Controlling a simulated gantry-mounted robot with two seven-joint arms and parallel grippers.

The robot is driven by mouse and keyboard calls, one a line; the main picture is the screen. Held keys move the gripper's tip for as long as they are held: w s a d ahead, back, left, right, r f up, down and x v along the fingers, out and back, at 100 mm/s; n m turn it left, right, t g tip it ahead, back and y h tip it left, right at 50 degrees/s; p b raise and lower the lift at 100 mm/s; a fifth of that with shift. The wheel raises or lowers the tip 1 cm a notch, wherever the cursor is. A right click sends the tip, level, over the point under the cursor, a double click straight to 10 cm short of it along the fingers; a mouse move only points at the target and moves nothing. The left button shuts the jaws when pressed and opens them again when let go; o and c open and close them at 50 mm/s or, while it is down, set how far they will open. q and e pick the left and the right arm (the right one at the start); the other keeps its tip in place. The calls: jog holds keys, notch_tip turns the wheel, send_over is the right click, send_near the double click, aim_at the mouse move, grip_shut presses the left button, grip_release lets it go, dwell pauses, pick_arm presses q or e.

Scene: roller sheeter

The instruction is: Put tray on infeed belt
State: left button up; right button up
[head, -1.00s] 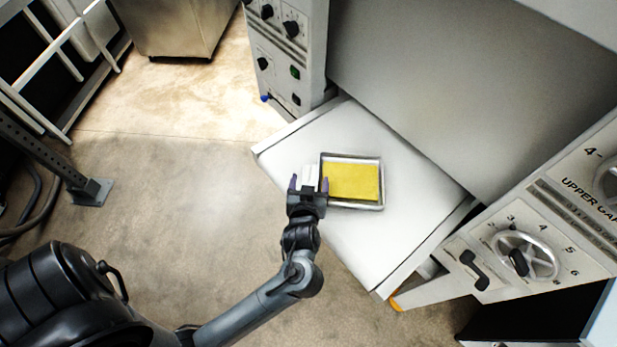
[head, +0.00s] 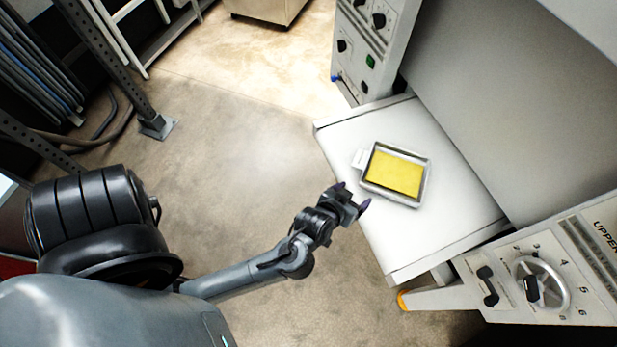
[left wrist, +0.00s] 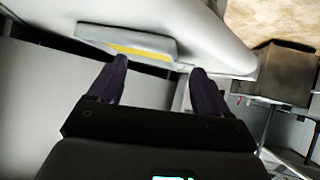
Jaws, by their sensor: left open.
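The metal tray (head: 428,179) holds a flat yellow slab (head: 394,174) and lies on the white infeed belt (head: 440,230). A small white tab (head: 360,159) sticks out from the tray's left side. My left gripper (head: 354,197) is open and empty, to the lower left of the tray and apart from it, by the belt's near edge. In the left wrist view the tray (left wrist: 128,40) shows beyond the two spread fingers (left wrist: 155,80), with nothing between them. My right gripper is not in view.
The sheeter's control panel (head: 368,50) stands behind the belt. The right side panel (head: 540,270) carries a handwheel and a black handle. A post with a foot plate (head: 157,127) stands at the left. The floor left of the belt is clear.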

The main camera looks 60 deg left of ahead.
pick_arm(q)
jog(key=s+d+r+m+g+h, duration=0.1)
jog(key=s+m+g+h, duration=0.2)
jog(key=s, duration=1.2)
jog(key=m+g, duration=0.3)
jog(key=g, duration=0.1)
jog(key=shift+s, duration=0.15)
